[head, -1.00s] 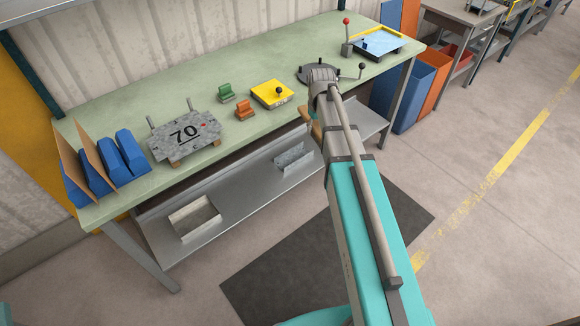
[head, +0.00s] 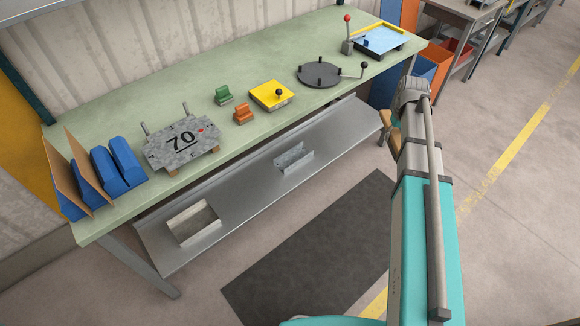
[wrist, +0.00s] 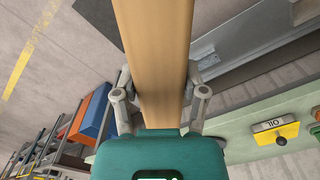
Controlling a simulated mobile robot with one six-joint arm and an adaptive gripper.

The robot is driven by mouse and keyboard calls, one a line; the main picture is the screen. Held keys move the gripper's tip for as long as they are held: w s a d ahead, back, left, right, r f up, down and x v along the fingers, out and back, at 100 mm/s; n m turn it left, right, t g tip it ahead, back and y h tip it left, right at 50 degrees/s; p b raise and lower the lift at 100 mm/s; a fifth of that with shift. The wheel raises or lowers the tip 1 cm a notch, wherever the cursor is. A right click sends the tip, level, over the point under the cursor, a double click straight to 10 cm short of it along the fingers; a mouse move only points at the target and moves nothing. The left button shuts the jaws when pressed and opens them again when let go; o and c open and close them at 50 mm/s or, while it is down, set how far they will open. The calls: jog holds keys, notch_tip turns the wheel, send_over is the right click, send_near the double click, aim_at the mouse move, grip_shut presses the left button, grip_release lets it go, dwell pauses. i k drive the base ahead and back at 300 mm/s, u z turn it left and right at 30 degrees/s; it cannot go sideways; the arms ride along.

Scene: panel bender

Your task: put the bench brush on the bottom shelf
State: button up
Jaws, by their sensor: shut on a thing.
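My gripper (wrist: 158,98) is shut on the bench brush (wrist: 157,45), whose tan wooden body runs up the middle of the wrist view. In the head view a bit of the brush (head: 391,130) shows beside my arm, off the right front end of the workbench; my arm hides the gripper there. The bottom shelf (head: 240,185) is a grey metal plate under the green bench. It carries a metal channel piece (head: 194,222) at its left and a smaller bracket (head: 293,157) near its middle. Its right part is bare.
The green bench top (head: 240,150) overhangs the shelf. A dark mat (head: 310,250) lies on the floor in front. Orange and blue bins (head: 424,68) stand beyond the bench's right end.

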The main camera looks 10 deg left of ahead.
aim_at(339, 124)
jog(key=u, duration=1)
jog(key=i, duration=0.1)
jog(key=z, duration=2.55)
jog(key=i, duration=2.5)
jog(key=u, duration=0.1)
